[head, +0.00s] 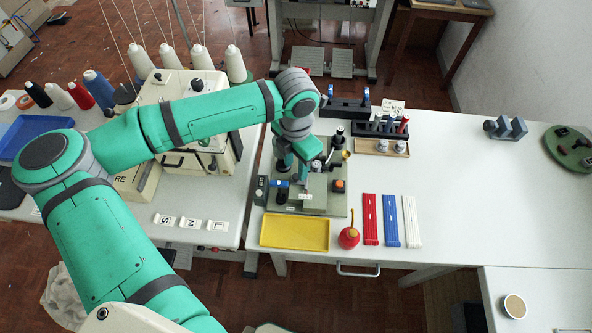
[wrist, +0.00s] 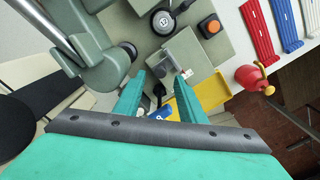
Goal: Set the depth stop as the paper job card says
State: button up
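The paper job card (head: 392,106) stands upright behind the machine; its dark print is too small to read surely. The grey-green buttonhole machine (head: 330,208) sits on the table. I cannot tell surely which part is its depth stop. A black round knob (wrist: 162,21) and a pale grey block (wrist: 183,52) show beyond my fingers in the wrist view. My gripper (wrist: 160,78) is open, with two teal fingers apart and nothing clearly held between them. In the head view my gripper (head: 303,176) is low over the machine, and my wrist hides part of it.
An orange button (head: 339,185) is at the machine's right. A tool rack (head: 378,128) stands behind. The table's right side is mostly clear.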

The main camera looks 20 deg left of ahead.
aim_at(296, 176)
jog(key=shift+f, duration=1.85)
jog(key=shift+c, duration=0.6)
grip_shut()
